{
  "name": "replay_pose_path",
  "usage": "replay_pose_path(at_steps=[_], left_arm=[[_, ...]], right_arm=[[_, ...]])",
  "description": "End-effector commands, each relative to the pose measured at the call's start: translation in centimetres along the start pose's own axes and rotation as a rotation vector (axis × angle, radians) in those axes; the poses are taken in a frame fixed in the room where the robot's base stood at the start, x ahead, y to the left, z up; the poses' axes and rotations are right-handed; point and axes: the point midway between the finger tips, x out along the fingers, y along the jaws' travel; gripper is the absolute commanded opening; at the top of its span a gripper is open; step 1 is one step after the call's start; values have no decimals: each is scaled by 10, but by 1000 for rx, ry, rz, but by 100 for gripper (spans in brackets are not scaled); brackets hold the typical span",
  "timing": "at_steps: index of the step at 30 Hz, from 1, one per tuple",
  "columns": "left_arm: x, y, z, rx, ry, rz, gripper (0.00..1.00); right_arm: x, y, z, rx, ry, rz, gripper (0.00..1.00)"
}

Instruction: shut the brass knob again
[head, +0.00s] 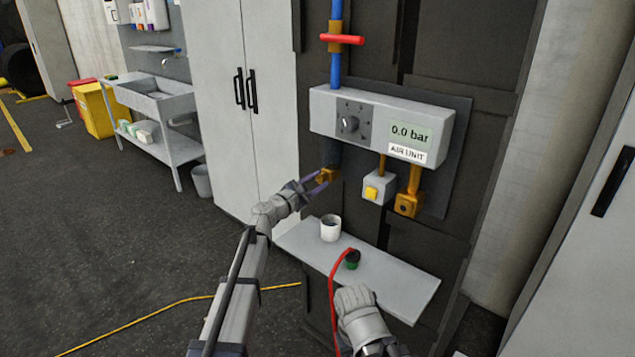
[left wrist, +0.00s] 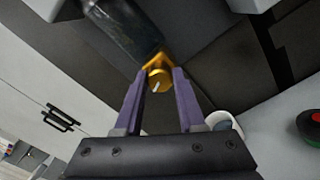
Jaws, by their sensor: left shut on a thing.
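The small brass knob (head: 326,175) sits at the lower end of the dark cylinder (head: 331,152) under the air unit. It shows better in the left wrist view (left wrist: 158,78), with a white mark on its face. My left gripper (head: 316,185) has its two purple fingers on either side of the knob and is shut on it. In the left wrist view the fingertips (left wrist: 160,76) straddle the knob. The air unit (head: 322,110) has a dark dial (head: 348,124) and a display reading 0.0 bar (head: 410,134). A grey part of my right arm shows below the shelf; its fingers do not.
A grey shelf (head: 395,283) below holds a white cup (head: 330,228) and a black and green hose end (head: 352,258) on a red hose (head: 333,285). A yellow button box (head: 372,191) and a brass fitting (head: 408,205) hang right of the knob. Red handle (head: 341,39) is above.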

Motion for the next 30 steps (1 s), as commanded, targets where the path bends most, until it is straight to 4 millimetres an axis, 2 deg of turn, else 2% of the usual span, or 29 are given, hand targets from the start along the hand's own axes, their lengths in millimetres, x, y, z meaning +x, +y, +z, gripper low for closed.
replay_pose_path(at_steps=[15, 30], left_arm=[[0, 0, 0, -379, 12, -2, 0], [-1, 0, 0, -491, 15, -2, 0]], right_arm=[[-2, 0, 0, 0, 0, 0, 0], [-3, 0, 0, 0, 0, 0, 0]])
